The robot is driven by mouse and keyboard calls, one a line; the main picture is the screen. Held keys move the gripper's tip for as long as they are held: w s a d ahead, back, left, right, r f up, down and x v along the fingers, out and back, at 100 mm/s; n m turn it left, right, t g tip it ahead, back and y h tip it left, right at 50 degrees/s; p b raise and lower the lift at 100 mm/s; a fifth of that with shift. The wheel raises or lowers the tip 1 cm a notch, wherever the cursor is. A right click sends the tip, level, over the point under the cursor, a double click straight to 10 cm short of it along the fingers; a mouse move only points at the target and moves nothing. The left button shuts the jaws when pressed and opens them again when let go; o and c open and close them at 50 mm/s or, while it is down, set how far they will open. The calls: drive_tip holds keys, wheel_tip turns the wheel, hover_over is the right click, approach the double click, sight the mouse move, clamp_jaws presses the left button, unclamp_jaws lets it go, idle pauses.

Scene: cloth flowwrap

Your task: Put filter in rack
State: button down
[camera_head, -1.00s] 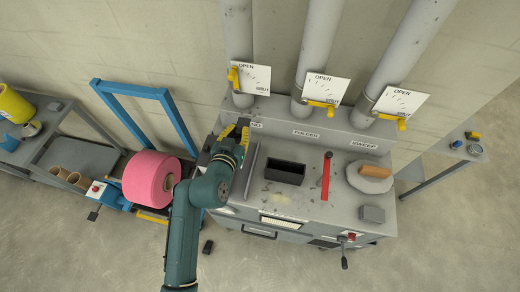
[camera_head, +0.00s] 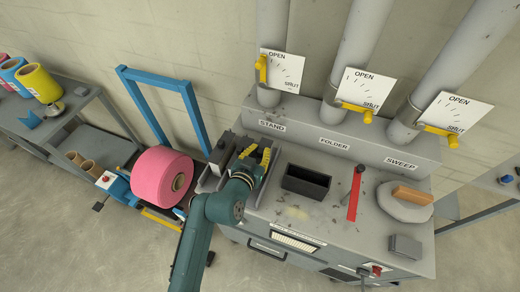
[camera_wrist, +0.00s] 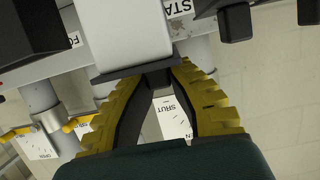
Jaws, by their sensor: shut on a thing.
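My gripper (camera_wrist: 157,72) has yellow ridged fingers. In the wrist view it is shut on the dark flange of a pale block, which I take to be the filter (camera_wrist: 133,35). In the head view my gripper (camera_head: 256,153) is over the left end of the grey bench, just in front of the STAND label. The filter cannot be made out there, as the gripper and wrist cover it. A grey walled holder, probably the rack (camera_head: 209,182), stands at the bench's left end beside my gripper. My arm partly hides it, so its slots are unclear.
A black open box (camera_head: 306,182), a red-bladed tool (camera_head: 354,198) and a brush on a round pad (camera_head: 405,207) are on the bench (camera_head: 300,222). Pipes with yellow valve handles rise behind. A pink roll (camera_head: 162,174) stands left of the bench.

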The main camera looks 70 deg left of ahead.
drive_tip(key=shift+f, duration=0.6)
drive_tip(key=shift+f+b, duration=0.6)
drive_tip(key=shift+b, duration=0.15)
drive_tip(key=c, duration=1.1)
unclamp_jaws()
drive_tip(key=v, duration=1.2)
